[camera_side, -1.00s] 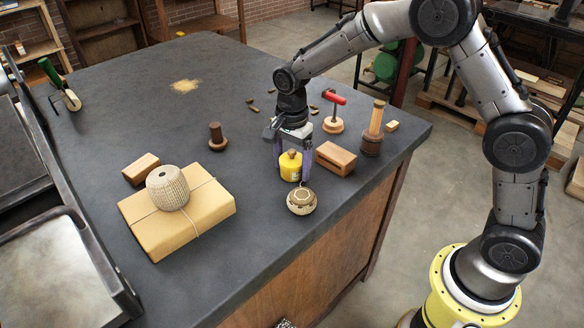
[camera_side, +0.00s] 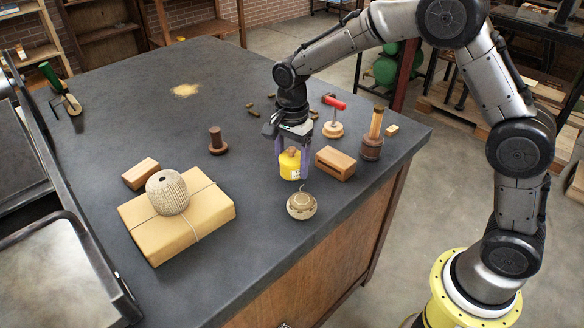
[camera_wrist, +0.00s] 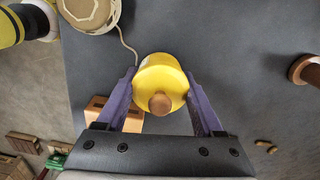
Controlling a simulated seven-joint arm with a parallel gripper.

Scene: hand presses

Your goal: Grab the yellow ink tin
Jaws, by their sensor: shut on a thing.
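The yellow ink tin (camera_side: 289,165) is a small round tin with a brown knob on top, near the front right of the dark table. My gripper (camera_side: 291,170) points down over it, with its purple fingers on either side of the tin. In the wrist view the tin (camera_wrist: 160,76) sits between the two fingertips of my gripper (camera_wrist: 161,84), which press on its sides. The tin looks upright. I cannot tell whether its base touches the table.
A wrapped parcel (camera_side: 205,213) with a larger twine ball (camera_side: 167,192) lies to the left. A dark wooden knob (camera_side: 217,141) stands behind left.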

